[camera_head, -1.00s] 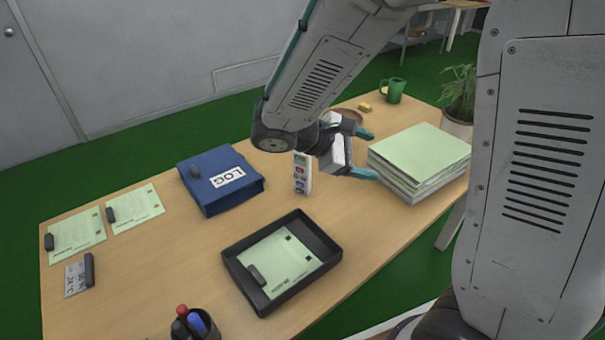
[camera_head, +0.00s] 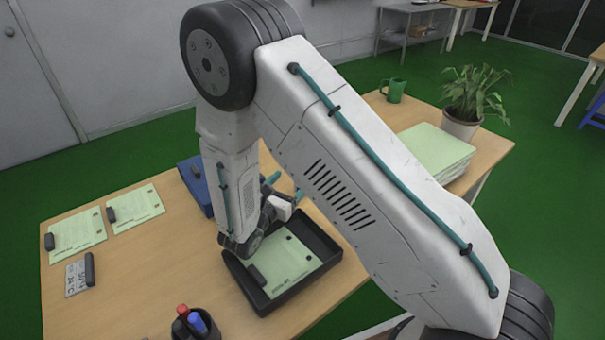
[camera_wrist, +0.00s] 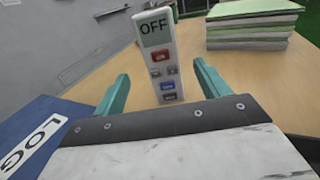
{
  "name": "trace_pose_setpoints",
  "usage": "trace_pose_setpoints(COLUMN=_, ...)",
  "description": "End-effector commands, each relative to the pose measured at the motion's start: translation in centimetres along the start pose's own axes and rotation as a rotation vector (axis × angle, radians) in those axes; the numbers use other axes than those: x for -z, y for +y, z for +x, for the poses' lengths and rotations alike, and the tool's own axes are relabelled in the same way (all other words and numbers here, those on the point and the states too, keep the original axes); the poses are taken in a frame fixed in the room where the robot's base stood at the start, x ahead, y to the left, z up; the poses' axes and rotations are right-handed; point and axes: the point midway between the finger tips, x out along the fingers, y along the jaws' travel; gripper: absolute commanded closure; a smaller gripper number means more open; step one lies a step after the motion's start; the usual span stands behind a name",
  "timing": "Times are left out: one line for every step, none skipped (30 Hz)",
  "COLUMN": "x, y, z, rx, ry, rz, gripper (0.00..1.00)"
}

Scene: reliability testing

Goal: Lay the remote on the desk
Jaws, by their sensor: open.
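The remote (camera_wrist: 161,58) is white, with a grey screen reading OFF and red, grey and blue buttons. In the wrist view it stands upright on the desk (camera_wrist: 195,95), ahead of my gripper and between the lines of its two teal fingers. My gripper (camera_wrist: 160,88) is open and empty, apart from the remote as far as I can tell. In the head view my gripper (camera_head: 284,188) is low over the desk (camera_head: 135,260), beyond the black tray, and my arm hides the remote.
A blue LOG binder (camera_wrist: 40,130) lies close at the left. A paper stack (camera_wrist: 250,25) is at the right. The black tray (camera_head: 325,250) holds a sheet and a dark clip. A pen cup (camera_head: 195,325), green mug (camera_head: 394,90) and potted plant (camera_head: 465,110) also stand there.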

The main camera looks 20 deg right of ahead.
Motion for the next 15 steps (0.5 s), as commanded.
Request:
trace_pose_setpoints(x=0.0, y=-0.1, z=0.7, rx=0.002, ry=0.0, rz=0.0, gripper=0.25)
trace_pose_setpoints(x=0.0, y=-0.1, z=1.1, rx=0.002, ry=0.0, rz=0.0, gripper=0.25)
trace_pose_setpoints(x=0.1, y=-0.2, z=1.7, rx=0.004, ry=0.0, rz=0.0, gripper=0.25)
trace_pose_setpoints(x=0.1, y=-0.2, z=2.2, rx=0.004, ry=0.0, rz=0.0, gripper=0.25)
trace_pose_setpoints(x=0.1, y=-0.2, z=2.7, rx=0.004, ry=0.0, rz=0.001, gripper=0.25)
trace_pose_setpoints(x=0.1, y=-0.3, z=3.3, rx=0.005, ry=0.001, rz=0.001, gripper=0.25)
trace_pose_setpoints(x=0.1, y=-0.2, z=3.7, rx=0.004, ry=0.001, rz=0.001, gripper=0.25)
trace_pose_setpoints(x=0.1, y=-0.2, z=4.1, rx=0.003, ry=0.001, rz=0.001, gripper=0.25)
trace_pose_setpoints(x=0.1, y=-0.2, z=4.5, rx=0.004, ry=0.001, rz=0.0, gripper=0.25)
trace_pose_setpoints(x=0.1, y=-0.2, z=4.8, rx=0.003, ry=0.001, rz=0.0, gripper=0.25)
trace_pose_setpoints(x=0.1, y=-0.2, z=5.0, rx=0.002, ry=0.001, rz=0.0, gripper=0.25)
trace_pose_setpoints(x=0.1, y=-0.2, z=5.1, rx=0.001, ry=0.001, rz=0.0, gripper=0.25)
trace_pose_setpoints(x=0.1, y=-0.2, z=5.2, rx=0.001, ry=0.001, rz=0.0, gripper=0.25)
trace_pose_setpoints(x=0.1, y=-0.2, z=5.2, rx=0.001, ry=0.001, rz=0.0, gripper=0.25)
trace_pose_setpoints(x=0.1, y=-0.2, z=5.2, rx=0.0, ry=0.001, rz=0.0, gripper=0.25)
